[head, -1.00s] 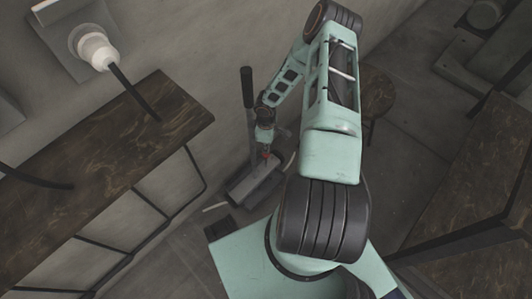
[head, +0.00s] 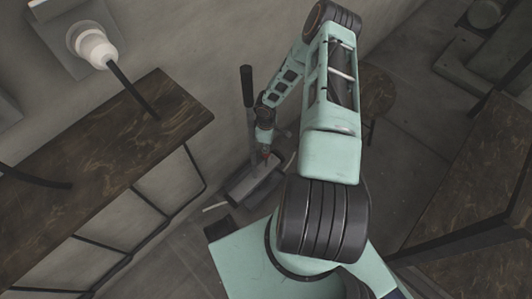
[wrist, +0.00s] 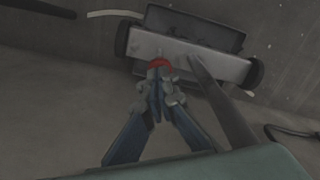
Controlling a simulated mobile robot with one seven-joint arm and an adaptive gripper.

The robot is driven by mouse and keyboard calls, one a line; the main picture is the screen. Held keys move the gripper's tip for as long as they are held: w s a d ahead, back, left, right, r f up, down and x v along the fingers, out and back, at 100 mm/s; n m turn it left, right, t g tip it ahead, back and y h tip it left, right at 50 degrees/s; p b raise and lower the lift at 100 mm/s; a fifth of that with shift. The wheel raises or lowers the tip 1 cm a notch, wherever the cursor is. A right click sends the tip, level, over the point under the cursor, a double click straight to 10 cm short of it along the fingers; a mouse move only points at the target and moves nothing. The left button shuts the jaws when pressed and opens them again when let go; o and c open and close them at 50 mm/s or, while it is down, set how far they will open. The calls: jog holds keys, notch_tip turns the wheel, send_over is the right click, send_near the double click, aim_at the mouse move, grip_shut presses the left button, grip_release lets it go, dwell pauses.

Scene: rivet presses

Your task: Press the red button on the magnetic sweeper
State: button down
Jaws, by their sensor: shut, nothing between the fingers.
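The magnetic sweeper (head: 250,184) stands on the floor beside the wall in the head view, with a grey box-like base and an upright pole topped by a black grip (head: 247,86). In the wrist view its pale base (wrist: 205,60) has dark wheels at its ends, and the pole rises from it toward the right of my gripper. The red button (wrist: 160,63) shows at the tips of my gripper (wrist: 160,72), partly hidden by them. My gripper is shut and empty. It is at or just above the button; I cannot tell if they touch.
A dark wooden table (head: 110,150) with a metal frame stands to the left. A round stool (head: 376,92) is behind my arm, and another dark wooden surface (head: 475,200) is at the right. A cable (wrist: 288,131) lies on the floor in the wrist view.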

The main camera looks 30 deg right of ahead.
jog(key=shift+f+b, duration=0.9)
jog(key=shift+f, duration=0.2)
jog(key=shift+r+p, duration=2.35)
jog(key=shift+r, duration=1.2)
